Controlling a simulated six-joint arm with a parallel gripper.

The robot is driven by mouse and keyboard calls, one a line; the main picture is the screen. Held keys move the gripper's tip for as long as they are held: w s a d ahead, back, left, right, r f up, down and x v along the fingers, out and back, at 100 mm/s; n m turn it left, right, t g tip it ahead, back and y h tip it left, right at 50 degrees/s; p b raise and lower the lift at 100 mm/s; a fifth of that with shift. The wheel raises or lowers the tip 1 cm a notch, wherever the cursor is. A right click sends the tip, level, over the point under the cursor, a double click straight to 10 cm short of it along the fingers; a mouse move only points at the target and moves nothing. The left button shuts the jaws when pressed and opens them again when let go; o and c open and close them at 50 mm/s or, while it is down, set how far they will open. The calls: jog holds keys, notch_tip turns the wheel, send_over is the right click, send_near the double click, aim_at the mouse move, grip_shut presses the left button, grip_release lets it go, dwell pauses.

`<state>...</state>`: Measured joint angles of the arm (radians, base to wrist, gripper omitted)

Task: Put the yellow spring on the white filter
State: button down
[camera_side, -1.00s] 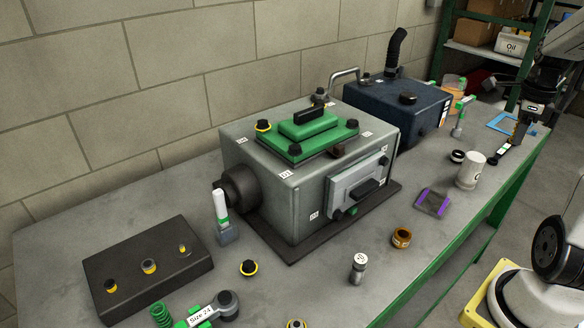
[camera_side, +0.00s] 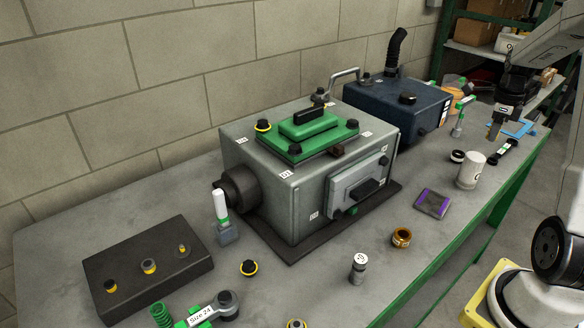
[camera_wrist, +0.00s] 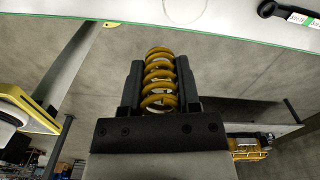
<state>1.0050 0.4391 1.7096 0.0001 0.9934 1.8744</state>
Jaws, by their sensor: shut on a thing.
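My gripper (camera_wrist: 160,90) is shut on the yellow spring (camera_wrist: 160,75), whose coils show between the two dark fingers in the wrist view. In the side view my gripper (camera_side: 495,128) hangs above the bench at the far right, and the spring is too small there to make out clearly. The white filter (camera_side: 468,171) is a white cylinder standing upright near the bench's right front edge. My gripper is above and to the right of it in the picture, with a gap between them.
A black tool with a white label (camera_side: 503,151) and a small black-and-white ring (camera_side: 457,156) lie near the filter. A purple-edged dark pad (camera_side: 433,203) lies in front. The dark blue tank (camera_side: 400,108) and the grey engine block (camera_side: 295,185) stand behind and left.

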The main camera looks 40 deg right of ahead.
send_over(476, 156)
jog(key=shift+f, duration=3.85)
jog(key=shift+f, duration=0.15)
jog(key=shift+c, duration=1.6)
grip_release()
jog(key=shift+r, duration=0.2)
notch_tip(476, 156, up, 12)
